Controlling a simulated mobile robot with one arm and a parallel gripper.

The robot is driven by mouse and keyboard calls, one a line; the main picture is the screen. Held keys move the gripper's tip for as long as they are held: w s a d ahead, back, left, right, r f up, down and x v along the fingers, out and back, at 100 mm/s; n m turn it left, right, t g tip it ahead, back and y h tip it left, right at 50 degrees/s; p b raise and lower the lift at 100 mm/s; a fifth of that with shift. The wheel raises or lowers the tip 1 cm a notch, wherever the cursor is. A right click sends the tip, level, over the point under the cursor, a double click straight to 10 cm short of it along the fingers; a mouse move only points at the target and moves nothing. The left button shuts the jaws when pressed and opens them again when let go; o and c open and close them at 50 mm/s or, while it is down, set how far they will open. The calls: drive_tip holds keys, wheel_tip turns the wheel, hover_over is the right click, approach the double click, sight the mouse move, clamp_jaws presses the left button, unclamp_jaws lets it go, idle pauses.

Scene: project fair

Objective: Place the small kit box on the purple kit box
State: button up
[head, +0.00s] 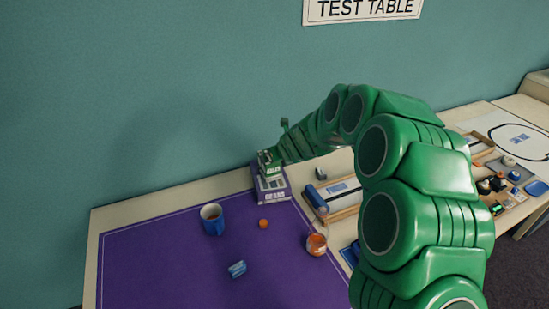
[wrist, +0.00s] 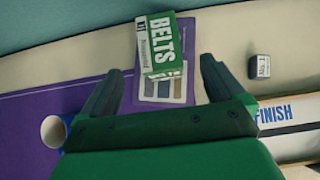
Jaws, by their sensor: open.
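The small kit box, green and white with "BELTS" on it (wrist: 160,46), lies on top of the purple kit box (wrist: 164,90) in the wrist view, slightly turned. In the head view the small box (head: 273,170) shows as a green patch on the purple box (head: 272,195), which stands at the back right of the purple mat. My gripper (head: 266,157) is right at the small box. In the wrist view its two fingers stand open, one to each side of the small box, with gaps showing. The small box's underside is hidden.
A blue mug (head: 213,218), an orange piece (head: 263,223), a blue piece (head: 237,269) and a glass jar with orange contents (head: 316,243) stand on the purple mat (head: 160,255). A small grey cube (head: 321,173) and a wooden tray with a blue roll (head: 316,199) are to the right.

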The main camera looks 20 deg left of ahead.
drive_tip(key=shift+v, duration=0.95)
drive_tip(key=s+d+r+n+g, duration=0.2)
drive_tip(key=s+d+r+n, duration=0.5)
drive_tip(key=s, duration=0.2)
drive_tip(key=s+d+r+n+g, duration=0.2)
drive_tip(key=s+d+r+n, duration=0.4)
drive_tip(key=s+d+n, duration=0.25)
drive_tip(key=s+d+n+g+h, duration=0.4)
drive_tip(key=s+d+n, duration=0.7)
drive_tip(key=s+d, duration=1.6)
drive_tip(key=s+r+h, duration=0.1)
drive_tip(key=s+h, duration=0.1)
drive_tip(key=s, duration=0.2)
drive_tip(key=shift+s+d, duration=0.25)
drive_tip(key=shift+s, duration=0.05)
